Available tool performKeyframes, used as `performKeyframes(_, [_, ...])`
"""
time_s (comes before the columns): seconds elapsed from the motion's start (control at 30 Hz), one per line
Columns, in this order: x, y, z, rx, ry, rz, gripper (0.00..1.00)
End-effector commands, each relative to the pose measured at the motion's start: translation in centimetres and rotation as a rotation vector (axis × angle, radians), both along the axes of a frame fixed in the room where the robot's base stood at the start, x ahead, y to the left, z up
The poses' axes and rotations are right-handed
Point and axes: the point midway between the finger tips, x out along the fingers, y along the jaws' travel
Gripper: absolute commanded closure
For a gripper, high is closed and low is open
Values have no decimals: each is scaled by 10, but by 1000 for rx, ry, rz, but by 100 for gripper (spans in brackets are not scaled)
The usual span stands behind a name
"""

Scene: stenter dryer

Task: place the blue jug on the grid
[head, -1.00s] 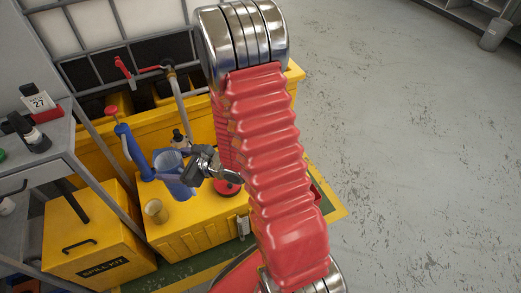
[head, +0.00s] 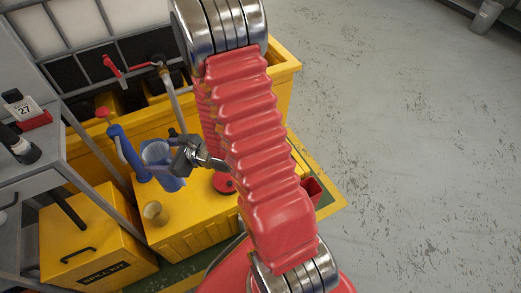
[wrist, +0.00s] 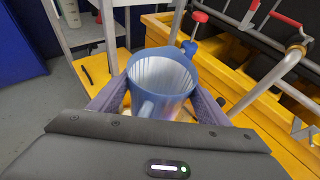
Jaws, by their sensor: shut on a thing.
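The blue jug (head: 157,153), translucent and open-topped, is held upright or nearly so above the yellow cabinet top. It also fills the middle of the wrist view (wrist: 160,78), where its empty inside and ribbed wall show. My gripper (head: 172,160) is shut on it, with one finger on each side in the wrist view (wrist: 157,103). The jug's base is partly hidden, so I cannot tell its exact height over the cabinet. I cannot make out the grid for certain; the yellow bund (head: 282,92) behind is partly covered by my arm.
A beige cup (head: 154,213) and a red round thing (head: 223,183) sit on the yellow cabinet (head: 190,222). A blue pump with a red knob (head: 125,150) stands close left of the jug. A red-handled tap (head: 120,68) and pipe are behind. Open floor lies right.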

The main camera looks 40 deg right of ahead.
Motion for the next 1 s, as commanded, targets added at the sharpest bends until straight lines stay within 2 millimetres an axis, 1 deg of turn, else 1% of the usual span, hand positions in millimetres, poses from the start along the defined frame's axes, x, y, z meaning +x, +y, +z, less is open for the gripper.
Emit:
performKeyframes(0.07, [1,-7,-2,0,0,-13,77])
performKeyframes(0.17, [1,-23,-10,2,1,-42,77])
performKeyframes(0.27, [3,-50,-21,1,0,-88,77])
performKeyframes(0.37, [7,-86,-36,1,1,-145,77])
performKeyframes(0.4, [8,-101,-43,2,2,-168,77])
performKeyframes(0.47, [11,-126,-53,2,1,-203,77])
performKeyframes(0.5, [12,-142,-60,2,1,-225,77])
performKeyframes(0.57, [14,-168,-70,2,1,-259,77])
performKeyframes(0.6, [15,-185,-76,2,0,-281,77])
performKeyframes(0.63, [16,-199,-81,2,-1,-297,77])
performKeyframes(0.67, [16,-212,-87,2,-1,-313,77])
performKeyframes(0.7, [16,-229,-93,1,-2,-334,77])
performKeyframes(0.77, [16,-255,-103,2,-3,-363,77])
performKeyframes(0.8, [16,-272,-109,2,-3,-382,77])
performKeyframes(0.87, [15,-298,-119,2,-2,-411,77])
performKeyframes(0.9, [14,-315,-125,3,-2,-427,77])
performKeyframes(0.97, [12,-342,-134,2,-4,-454,77])
performKeyframes(1.0, [11,-360,-139,2,-4,-470,77])
